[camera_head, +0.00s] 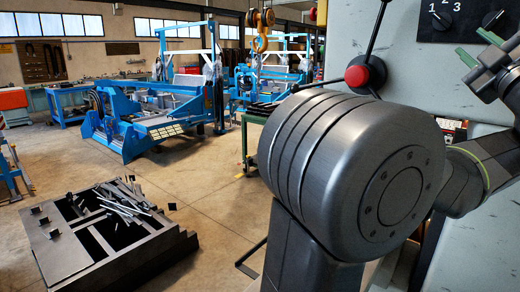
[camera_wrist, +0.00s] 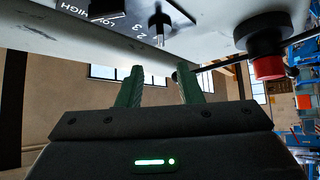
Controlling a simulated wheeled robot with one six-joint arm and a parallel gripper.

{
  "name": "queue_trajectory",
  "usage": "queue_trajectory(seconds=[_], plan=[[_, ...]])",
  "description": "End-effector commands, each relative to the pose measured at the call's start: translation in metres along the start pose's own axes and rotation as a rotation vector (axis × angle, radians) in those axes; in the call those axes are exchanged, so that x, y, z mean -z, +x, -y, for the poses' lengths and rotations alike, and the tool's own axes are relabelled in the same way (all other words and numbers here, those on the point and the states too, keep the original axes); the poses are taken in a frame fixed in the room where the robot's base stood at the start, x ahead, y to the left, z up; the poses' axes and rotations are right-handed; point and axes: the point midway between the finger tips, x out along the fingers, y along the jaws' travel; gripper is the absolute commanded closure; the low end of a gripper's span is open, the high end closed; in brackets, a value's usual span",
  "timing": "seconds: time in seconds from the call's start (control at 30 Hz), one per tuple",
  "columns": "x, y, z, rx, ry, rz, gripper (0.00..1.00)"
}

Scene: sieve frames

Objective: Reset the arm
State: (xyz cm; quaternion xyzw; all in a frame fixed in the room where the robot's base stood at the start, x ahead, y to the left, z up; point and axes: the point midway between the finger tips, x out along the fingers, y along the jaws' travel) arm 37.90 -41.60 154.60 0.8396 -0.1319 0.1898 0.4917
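My gripper (camera_head: 476,47) is at the upper right of the head view, in front of the grey machine panel (camera_head: 420,75). In the wrist view its two green fingers (camera_wrist: 160,82) stand well apart with nothing between them. My dark arm fills the right half of the head view, its large round joint in front. The panel's underside and face (camera_wrist: 210,22) show beyond the fingertips in the wrist view. Whether the fingertips touch the panel cannot be told; a gap seems to show.
A red knob (camera_head: 357,75) on a dark lever hub sits left of the gripper; the red knob (camera_wrist: 269,67) also shows at right in the wrist view. A numbered selector (camera_head: 441,22) is close by. A dark crate (camera_head: 70,258) of metal pieces stands on open floor.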

Motion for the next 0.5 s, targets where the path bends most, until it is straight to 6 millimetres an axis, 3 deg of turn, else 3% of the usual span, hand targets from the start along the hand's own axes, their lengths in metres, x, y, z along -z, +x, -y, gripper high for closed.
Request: queue_trajectory(seconds=[0.03, 0.5], plan=[[0.002, 0.014, -0.002, 0.003, 0.004, -0.003, 0.67], [0.001, 0.109, -0.002, 0.001, 0.004, -0.001, 0.67]])
